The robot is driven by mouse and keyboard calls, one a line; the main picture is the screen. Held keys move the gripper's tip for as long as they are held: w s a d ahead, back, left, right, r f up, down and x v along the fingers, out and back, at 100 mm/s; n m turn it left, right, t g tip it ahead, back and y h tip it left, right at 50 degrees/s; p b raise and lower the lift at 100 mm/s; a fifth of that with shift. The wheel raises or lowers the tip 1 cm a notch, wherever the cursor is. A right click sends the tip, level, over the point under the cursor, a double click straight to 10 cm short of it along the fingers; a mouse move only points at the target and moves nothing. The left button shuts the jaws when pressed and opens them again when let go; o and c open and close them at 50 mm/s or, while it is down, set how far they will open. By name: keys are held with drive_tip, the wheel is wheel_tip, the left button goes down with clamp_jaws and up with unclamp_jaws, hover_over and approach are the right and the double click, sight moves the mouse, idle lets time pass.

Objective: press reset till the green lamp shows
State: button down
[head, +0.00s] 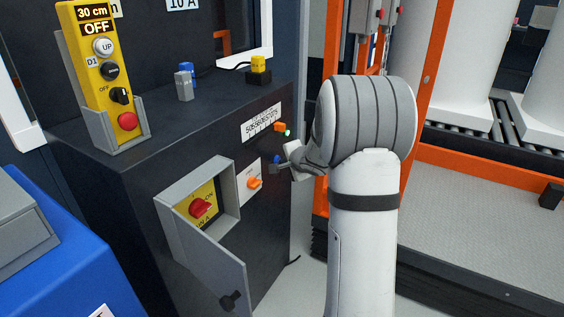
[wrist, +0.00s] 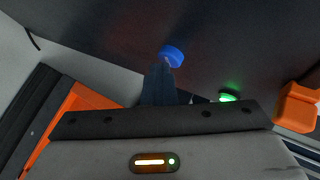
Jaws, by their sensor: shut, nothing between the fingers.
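A blue round button (head: 277,159) is on the front of the dark cabinet; it also shows in the wrist view (wrist: 172,55). I cannot read a label by it, so I cannot confirm it is reset. A small green lamp (head: 287,132) near it glows green, and its glow also shows in the wrist view (wrist: 229,95). My gripper (head: 274,168) is shut and empty, its tips right at the blue button. In the wrist view the closed fingers (wrist: 161,68) end at the button's lower edge; whether they touch it I cannot tell.
An orange part (head: 280,127) sits beside the lamp, and an orange switch (head: 254,183) is left of my gripper. An open grey box (head: 180,205) holds a red rotary switch (head: 200,208); its door hangs outward. A yellow pendant (head: 97,65) stands on the cabinet.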

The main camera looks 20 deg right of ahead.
drive_tip(key=shift+s, duration=0.2)
drive_tip(key=s+d+b, duration=0.1)
drive_tip(key=s+d, duration=0.1)
drive_tip(key=s+d+b, duration=0.1)
drive_tip(key=s, duration=0.1)
drive_tip(key=shift+s+d, duration=0.3)
drive_tip(key=shift+d, duration=0.05)
idle(0.3)
idle(0.6)
drive_tip(key=s+a+r+n+g+y+p, duration=0.2)
drive_tip(key=s+a+r+n+p, duration=0.35)
drive_tip(key=a+r+p, duration=0.45)
drive_tip(key=s+a+r+n+g+y+p, duration=0.2)
drive_tip(key=s+a+r+n+p, duration=0.2)
drive_tip(key=s+a+r+p, duration=0.6)
drive_tip(key=s+r+n+g+h+p, duration=0.4)
drive_tip(key=s+r+n+g+p, duration=0.1)
drive_tip(key=s+r+p, duration=1.2)
drive_tip(key=shift+d+r+n+h+p, duration=0.3)
drive_tip(key=shift+r+n+p, duration=0.25)
drive_tip(key=shift+r+n, duration=0.25)
